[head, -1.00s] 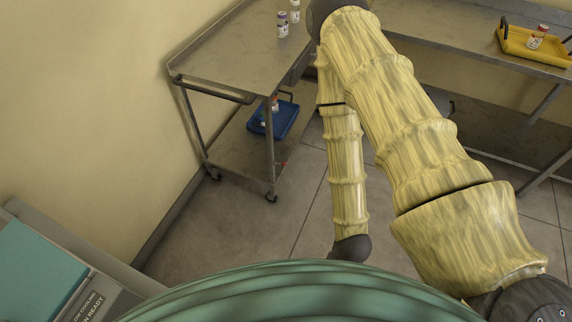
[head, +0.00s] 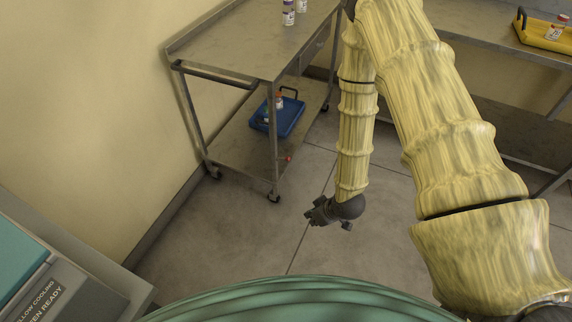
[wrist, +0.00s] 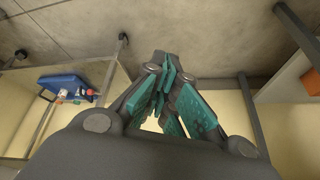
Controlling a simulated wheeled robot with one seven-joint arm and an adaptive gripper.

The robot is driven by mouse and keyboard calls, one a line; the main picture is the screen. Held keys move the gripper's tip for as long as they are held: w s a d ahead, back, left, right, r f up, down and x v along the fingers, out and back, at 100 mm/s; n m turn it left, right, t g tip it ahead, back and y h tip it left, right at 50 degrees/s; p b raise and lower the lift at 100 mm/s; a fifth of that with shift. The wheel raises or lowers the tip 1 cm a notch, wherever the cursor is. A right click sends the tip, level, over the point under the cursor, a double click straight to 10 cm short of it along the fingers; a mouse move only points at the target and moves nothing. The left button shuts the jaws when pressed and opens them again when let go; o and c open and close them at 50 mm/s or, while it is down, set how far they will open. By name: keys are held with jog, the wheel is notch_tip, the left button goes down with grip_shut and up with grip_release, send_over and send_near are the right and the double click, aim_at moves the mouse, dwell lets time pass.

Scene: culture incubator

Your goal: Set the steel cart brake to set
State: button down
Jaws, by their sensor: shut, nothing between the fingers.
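The steel cart (head: 243,42) stands against the wall, left of my arm in the head view. A small red piece (head: 286,158), which looks like the brake lever, shows at the right edge of its lower shelf (head: 225,150), above the front right caster (head: 273,197). Its exact setting is too small to tell. My gripper (head: 318,214) hangs low over the floor, to the right of the cart and apart from it. In the wrist view the teal-padded fingers (wrist: 170,85) are together with nothing held, and the cart's lower shelf appears at left.
A blue tray (head: 291,119) with bottles sits on the lower shelf; it also shows in the wrist view (wrist: 62,82). Bottles (head: 288,14) stand on the cart top. A yellow tray (head: 545,34) lies on the bench at right. The floor between cart and gripper is clear.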

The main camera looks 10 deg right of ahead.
jog(key=w+d+r+n+t+y+b, duration=0.1)
jog(key=w+n+b, duration=1)
jog(key=w, duration=1.5)
jog(key=shift+w+d+t+y+b, duration=0.2)
jog(key=shift+d+t+y+b, duration=0.45)
jog(key=shift+t+y+b, duration=1.4)
jog(key=shift+g+h+b, duration=0.35)
jog(key=shift+g+b, duration=0.15)
jog(key=shift+g, duration=0.15)
jog(key=w+a+f+b, duration=0.3)
jog(key=w+f, duration=0.4)
jog(key=f, duration=0.1)
jog(key=shift+f, duration=0.3)
jog(key=shift+f, duration=0.15)
